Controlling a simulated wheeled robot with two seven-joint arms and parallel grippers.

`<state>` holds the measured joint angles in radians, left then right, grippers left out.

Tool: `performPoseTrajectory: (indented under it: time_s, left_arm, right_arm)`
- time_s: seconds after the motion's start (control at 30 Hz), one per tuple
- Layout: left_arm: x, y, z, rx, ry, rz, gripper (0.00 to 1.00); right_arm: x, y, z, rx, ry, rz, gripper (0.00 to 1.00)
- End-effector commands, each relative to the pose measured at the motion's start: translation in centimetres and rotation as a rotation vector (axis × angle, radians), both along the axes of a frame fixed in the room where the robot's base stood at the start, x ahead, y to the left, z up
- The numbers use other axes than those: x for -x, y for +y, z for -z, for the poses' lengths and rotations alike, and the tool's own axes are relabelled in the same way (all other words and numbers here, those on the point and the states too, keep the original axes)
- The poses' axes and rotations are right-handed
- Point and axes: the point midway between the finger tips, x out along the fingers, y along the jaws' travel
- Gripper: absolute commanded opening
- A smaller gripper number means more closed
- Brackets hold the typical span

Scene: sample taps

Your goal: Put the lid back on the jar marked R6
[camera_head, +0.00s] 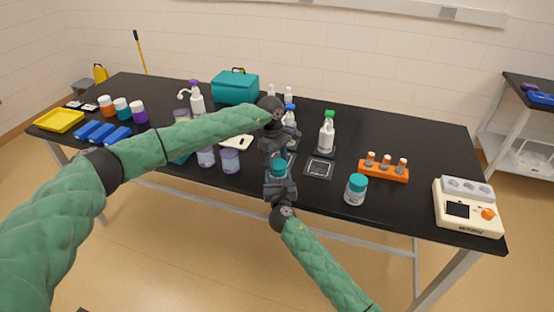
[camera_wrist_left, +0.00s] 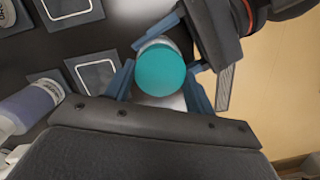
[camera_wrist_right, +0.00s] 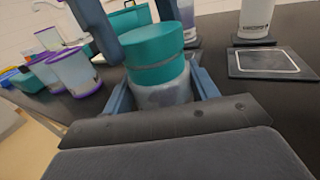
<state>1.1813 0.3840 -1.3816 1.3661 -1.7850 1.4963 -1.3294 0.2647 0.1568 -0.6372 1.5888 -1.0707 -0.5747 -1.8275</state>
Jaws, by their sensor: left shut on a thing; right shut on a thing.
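The teal lid (camera_wrist_left: 160,70) is between the fingers of my left gripper (camera_wrist_left: 162,88), which comes from above. My right gripper (camera_wrist_right: 160,95) is shut around the body of a translucent white jar (camera_wrist_right: 163,96). In the right wrist view the teal lid (camera_wrist_right: 155,45) is on top of the upright jar, lined up with it; I cannot tell whether it is fully seated. In the head view the lid (camera_head: 278,170) shows between my two grippers, near the table's front edge. No R6 mark is readable; the grippers hide much of the jar.
Another teal-lidded jar (camera_head: 355,190) stands to the right, by an orange rack (camera_head: 384,172) and a cream device (camera_head: 467,210). Purple-rimmed jars (camera_head: 230,160) stand just left of my grippers. Spray bottles (camera_head: 326,132) stand behind. A black square pad (camera_head: 319,169) is bare.

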Motion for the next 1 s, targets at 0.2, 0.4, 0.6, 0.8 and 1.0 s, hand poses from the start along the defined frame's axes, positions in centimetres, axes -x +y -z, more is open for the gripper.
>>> performPoseTrajectory:
  time_s: [0.2, 0.4, 0.6, 0.8, 1.0]
  left_arm:
    - [-0.04, -0.06, -0.02, -0.001, -0.001, 0.076, 0.34]
    - [-0.10, -0.20, -0.03, -0.002, -0.001, 0.351, 0.34]
    - [-0.17, -0.26, -0.04, -0.002, -0.002, 0.652, 0.34]
    - [-0.19, -0.39, -0.07, -0.001, -0.002, 0.960, 0.34]
    - [-0.17, -0.46, -0.03, -0.002, -0.001, 1.271, 0.34]
  right_arm:
    - [0.00, 0.00, -0.01, 0.000, 0.000, 0.000, 0.00]
    - [0.00, -0.01, 0.00, 0.000, 0.000, 0.000, 0.00]
    - [0.00, -0.01, 0.01, 0.000, 0.000, 0.000, 0.00]
    - [0.00, -0.01, 0.02, 0.000, 0.000, 0.000, 0.00]
    - [0.00, -0.02, 0.03, 0.000, 0.000, 0.000, 0.00]
